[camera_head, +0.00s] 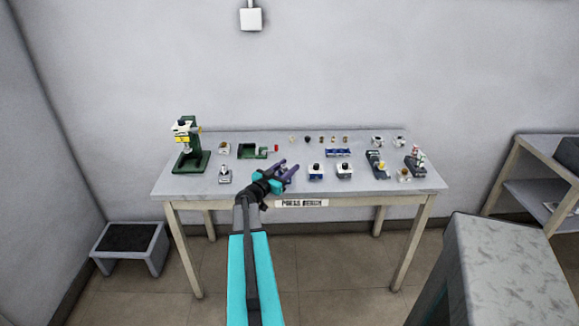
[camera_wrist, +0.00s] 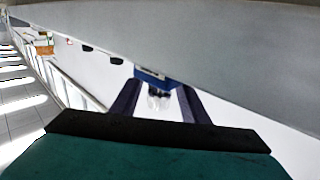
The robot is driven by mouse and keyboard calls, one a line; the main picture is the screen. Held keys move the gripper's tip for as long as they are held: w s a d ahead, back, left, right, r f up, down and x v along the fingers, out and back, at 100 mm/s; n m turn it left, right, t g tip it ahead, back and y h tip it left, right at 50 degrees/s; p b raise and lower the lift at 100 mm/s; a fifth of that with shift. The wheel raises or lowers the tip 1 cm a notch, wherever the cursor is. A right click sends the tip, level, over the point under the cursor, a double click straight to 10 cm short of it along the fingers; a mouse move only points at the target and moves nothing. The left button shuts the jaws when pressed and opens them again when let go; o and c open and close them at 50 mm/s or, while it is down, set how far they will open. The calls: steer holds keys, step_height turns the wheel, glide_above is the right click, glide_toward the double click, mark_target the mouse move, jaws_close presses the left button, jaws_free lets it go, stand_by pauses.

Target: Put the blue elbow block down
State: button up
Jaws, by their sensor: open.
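My gripper (camera_head: 288,168) is over the front part of the bench, left of its middle, with its purple fingers spread. In the wrist view its two fingers (camera_wrist: 158,100) are apart. A blue block (camera_wrist: 155,77) with a silvery, clear-looking round part below it in the picture shows between and just beyond the fingertips. It looks like the blue elbow block, but I cannot be sure. I cannot tell whether it touches a finger. In the head view the fingers mostly hide whatever lies between them.
The bench (camera_head: 421,185) carries a green press (camera_head: 187,150), a green fixture (camera_head: 255,151), a blue tray (camera_head: 338,153), two white-and-dark blocks (camera_head: 316,172) right of my gripper, and dark fixtures (camera_head: 377,165) further right. A grey pedestal (camera_head: 500,270) stands at front right, a step stool (camera_head: 130,240) at left.

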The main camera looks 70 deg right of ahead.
steer(key=b+v, duration=0.4)
steer(key=v, duration=0.8)
steer(key=shift+w, duration=0.1)
stand_by(0.5)
